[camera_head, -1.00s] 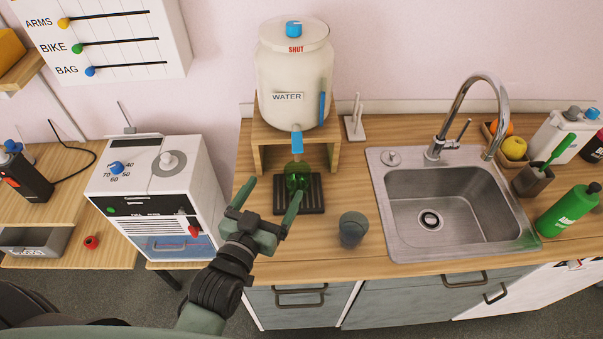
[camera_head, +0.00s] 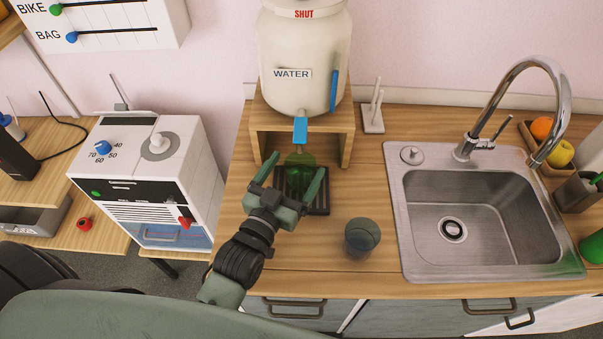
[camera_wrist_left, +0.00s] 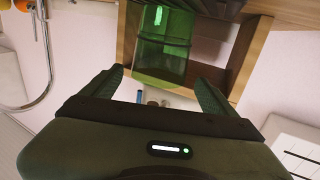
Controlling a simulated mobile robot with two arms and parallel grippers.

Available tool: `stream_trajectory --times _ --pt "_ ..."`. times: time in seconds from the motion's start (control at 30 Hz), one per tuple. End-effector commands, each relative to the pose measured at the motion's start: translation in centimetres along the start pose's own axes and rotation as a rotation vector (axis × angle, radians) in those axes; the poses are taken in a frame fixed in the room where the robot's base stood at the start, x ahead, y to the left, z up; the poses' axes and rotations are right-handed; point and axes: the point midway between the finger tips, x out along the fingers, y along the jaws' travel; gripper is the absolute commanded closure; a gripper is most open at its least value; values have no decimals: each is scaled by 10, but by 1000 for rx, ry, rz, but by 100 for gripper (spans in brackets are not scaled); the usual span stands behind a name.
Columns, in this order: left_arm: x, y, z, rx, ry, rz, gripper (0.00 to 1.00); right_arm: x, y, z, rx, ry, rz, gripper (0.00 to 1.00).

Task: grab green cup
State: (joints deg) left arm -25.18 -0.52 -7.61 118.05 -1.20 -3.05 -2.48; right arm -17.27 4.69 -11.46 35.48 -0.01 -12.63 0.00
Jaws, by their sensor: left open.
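The green cup (camera_head: 300,168) is see-through and stands on the dark drip tray (camera_head: 318,203) under the blue tap of the water jar. My left gripper (camera_head: 294,175) is open in front of the cup, its fingers pointing at it. In the left wrist view the green cup (camera_wrist_left: 163,47) shows upside down, just beyond and between the open fingertips (camera_wrist_left: 160,80). I cannot tell whether a finger touches it. My right gripper is in neither view.
The water jar (camera_head: 305,60) stands on a wooden stand (camera_head: 345,125) behind the cup. A grey-blue cup (camera_head: 361,238) stands to the right, before the sink (camera_head: 470,220). A white machine (camera_head: 150,180) is on the left.

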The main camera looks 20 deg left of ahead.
Motion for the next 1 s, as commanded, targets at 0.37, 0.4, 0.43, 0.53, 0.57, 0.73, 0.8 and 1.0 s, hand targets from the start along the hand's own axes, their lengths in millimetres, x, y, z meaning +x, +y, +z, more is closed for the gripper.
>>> stream_trajectory --times 0.37,0.4,0.43,0.53,0.57,0.73,0.8,1.0 --pt "51 3 2 0 0 0 12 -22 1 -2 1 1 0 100" --pt "54 3 2 0 0 0 12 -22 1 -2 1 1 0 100" --pt "55 3 3 0 -1 0 12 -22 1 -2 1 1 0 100" --pt "56 3 4 0 -1 0 12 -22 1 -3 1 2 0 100" --pt "56 3 4 0 -1 0 12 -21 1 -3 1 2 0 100" --pt "56 3 4 0 -1 0 29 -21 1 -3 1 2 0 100" --pt "56 3 4 0 -1 0 48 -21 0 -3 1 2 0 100" --pt "56 3 4 0 0 0 88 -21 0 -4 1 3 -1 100"
